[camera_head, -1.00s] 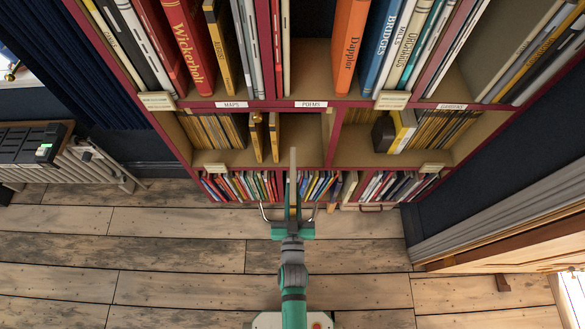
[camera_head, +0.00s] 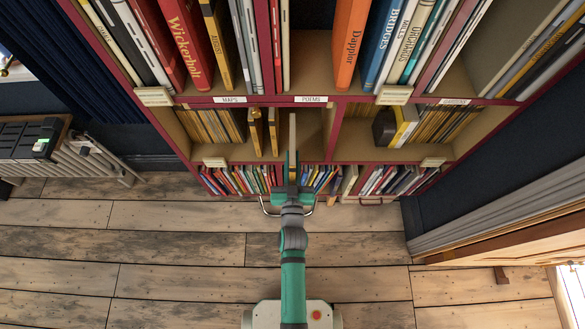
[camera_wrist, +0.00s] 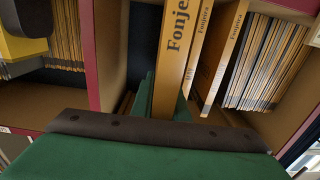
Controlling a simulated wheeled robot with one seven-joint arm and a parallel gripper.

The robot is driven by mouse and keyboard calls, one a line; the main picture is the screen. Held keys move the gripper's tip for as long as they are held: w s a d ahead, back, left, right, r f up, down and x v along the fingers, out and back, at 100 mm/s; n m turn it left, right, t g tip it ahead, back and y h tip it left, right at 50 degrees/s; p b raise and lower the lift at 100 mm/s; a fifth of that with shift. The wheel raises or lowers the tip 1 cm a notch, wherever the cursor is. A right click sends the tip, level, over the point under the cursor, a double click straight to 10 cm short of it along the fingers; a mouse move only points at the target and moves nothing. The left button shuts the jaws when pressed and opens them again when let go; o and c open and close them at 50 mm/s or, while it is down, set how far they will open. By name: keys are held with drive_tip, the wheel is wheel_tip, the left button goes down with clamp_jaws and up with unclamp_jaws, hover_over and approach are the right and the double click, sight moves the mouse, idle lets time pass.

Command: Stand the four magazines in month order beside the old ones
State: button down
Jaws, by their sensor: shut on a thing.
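My gripper (camera_head: 292,178) is shut on a thin tan magazine (camera_wrist: 176,62), seen edge-on in the head view (camera_head: 292,135). The wrist view shows its spine, lettered "Fonje…", upright between my green fingers. The magazine reaches into the middle-row compartment under the POEMS label. Two similar magazines (camera_head: 256,137) (camera_head: 274,133) stand to its left in the head view; in the wrist view they are on its right (camera_wrist: 200,45) (camera_wrist: 222,55), with a narrow gap. Beyond them is a packed row of old magazines (camera_head: 213,126), also in the wrist view (camera_wrist: 268,62). The held magazine's lower end is hidden.
A red upright divider (camera_head: 335,135) closes the compartment on the right, with free room between it and the held magazine. Past it stand a dark bookend (camera_head: 384,128) and more magazines (camera_head: 440,124). A packed row of books (camera_head: 240,180) fills the shelf below.

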drive_tip(key=w, duration=1.6)
drive_tip(key=shift+f, duration=0.25)
drive_tip(key=shift+w+f, duration=0.1)
drive_tip(key=shift+f, duration=0.3)
idle(0.5)
drive_tip(key=c, duration=1.7)
unclamp_jaws()
drive_tip(key=shift+o, duration=0.3)
drive_tip(key=shift+f, duration=0.15)
drive_tip(key=s, duration=0.9)
